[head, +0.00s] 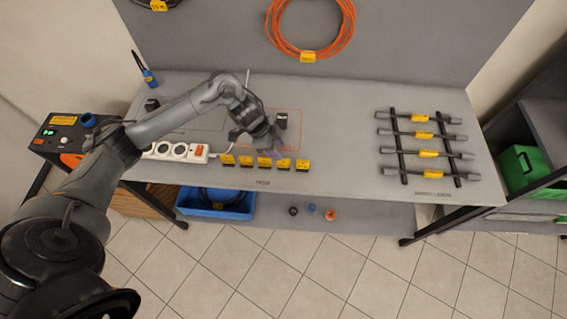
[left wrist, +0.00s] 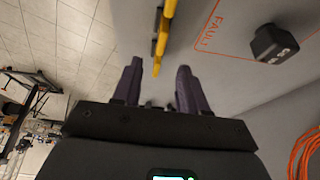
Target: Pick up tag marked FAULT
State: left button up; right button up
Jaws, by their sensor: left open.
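Several yellow tags stand in a row along the table's front edge in the head view, among them a middle tag (head: 264,162) and the rightmost tag (head: 302,165). Their print is too small to read, so I cannot tell which is marked FAULT. My left gripper (head: 274,147) is just behind the middle of the row. In the left wrist view, my left gripper (left wrist: 160,80) is open and empty, its purple fingers apart. Yellow tags (left wrist: 163,35) show edge-on there, ahead of and between the fingertips. My right gripper is not in view.
An orange outline lettered FAULT (left wrist: 209,33) is on the table, with a black block (left wrist: 272,44) beside the lettering. A white power strip (head: 180,151) lies left of the tags. A rack of dark bars (head: 422,146) is at right. The table between is clear.

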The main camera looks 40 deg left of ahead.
aim_at(286, 167)
pick_arm(q)
jog(key=shift+s+a+f+b+x, duration=0.1)
jog(key=shift+a+b+x, duration=0.05)
jog(key=shift+x, duration=1.5)
jog(key=shift+s+a+f+b+x, duration=0.1)
jog(key=shift+b+x, duration=0.1)
jog(key=shift+x, duration=1.5)
jog(key=shift+s+a+b+x, duration=0.1)
jog(key=shift+a+b+x, duration=0.05)
jog(key=shift+x, duration=1.5)
grip_shut()
jog(key=shift+w+r, duration=0.1)
